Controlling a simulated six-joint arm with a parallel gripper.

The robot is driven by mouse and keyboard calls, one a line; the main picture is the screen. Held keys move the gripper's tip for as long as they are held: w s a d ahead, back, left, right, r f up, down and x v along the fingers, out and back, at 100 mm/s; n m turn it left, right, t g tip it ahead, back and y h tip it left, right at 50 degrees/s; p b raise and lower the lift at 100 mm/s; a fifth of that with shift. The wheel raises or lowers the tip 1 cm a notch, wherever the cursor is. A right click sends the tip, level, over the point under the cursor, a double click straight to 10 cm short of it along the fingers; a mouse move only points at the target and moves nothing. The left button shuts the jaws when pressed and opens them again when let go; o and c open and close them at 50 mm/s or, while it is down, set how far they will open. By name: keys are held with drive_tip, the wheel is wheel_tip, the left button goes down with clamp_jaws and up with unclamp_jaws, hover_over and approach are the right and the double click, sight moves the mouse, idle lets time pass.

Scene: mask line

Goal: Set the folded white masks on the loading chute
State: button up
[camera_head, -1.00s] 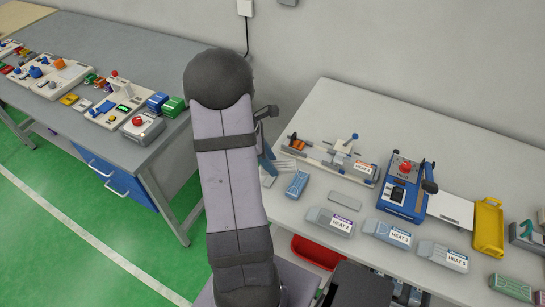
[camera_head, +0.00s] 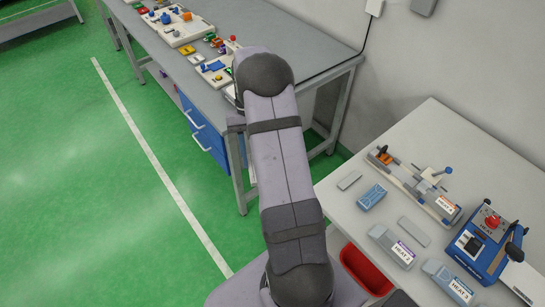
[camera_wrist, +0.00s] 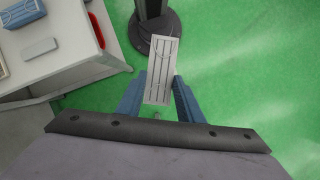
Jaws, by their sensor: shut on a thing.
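In the wrist view my gripper (camera_wrist: 158,98) has its two blue fingers shut on a folded white mask (camera_wrist: 162,72). The mask has lengthwise pleats and sticks out past the fingertips, held in the air above the green floor. In the head view my arm hides the gripper and the mask. A blue pleated pack (camera_head: 371,197) lies on the right table beside a bare grey pad (camera_head: 349,180). Both also show at the wrist view's upper left. I cannot clearly pick out the loading chute in either view.
The right table (camera_head: 345,210) carries a long fixture (camera_head: 412,183), a blue heat machine (camera_head: 483,247) and labelled boxes (camera_head: 392,245). A red bin (camera_head: 366,270) is below its edge. The left bench (camera_head: 215,103) holds several small devices, partly behind my arm. Open floor lies between.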

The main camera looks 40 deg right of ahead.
drive_tip(key=s+d+f+m+t+y, duration=0.1)
drive_tip(key=s+d+m+t, duration=0.2)
drive_tip(key=d+m, duration=0.7)
drive_tip(key=s+d+f+m+t+y, duration=0.1)
drive_tip(key=s+d+m+t, duration=0.3)
drive_tip(key=d, duration=0.9)
drive_tip(key=s+d+m+h, duration=0.2)
drive_tip(key=s+d+m, duration=0.6)
drive_tip(key=s, duration=0.4)
drive_tip(key=s+d+m+t+h+p, duration=0.1)
drive_tip(key=s+d+m+h, duration=0.1)
drive_tip(key=s+d+m, duration=0.6)
drive_tip(key=s+d, duration=0.2)
drive_tip(key=s, duration=0.3)
drive_tip(key=shift+d+f+t, duration=0.15)
drive_tip(key=shift+f+t, duration=0.15)
drive_tip(key=shift+f, duration=0.2)
drive_tip(key=shift+f+b, duration=2.05)
drive_tip(key=shift+f, duration=1.2)
drive_tip(key=shift+f+b, duration=0.2)
drive_tip(key=shift+b, duration=0.15)
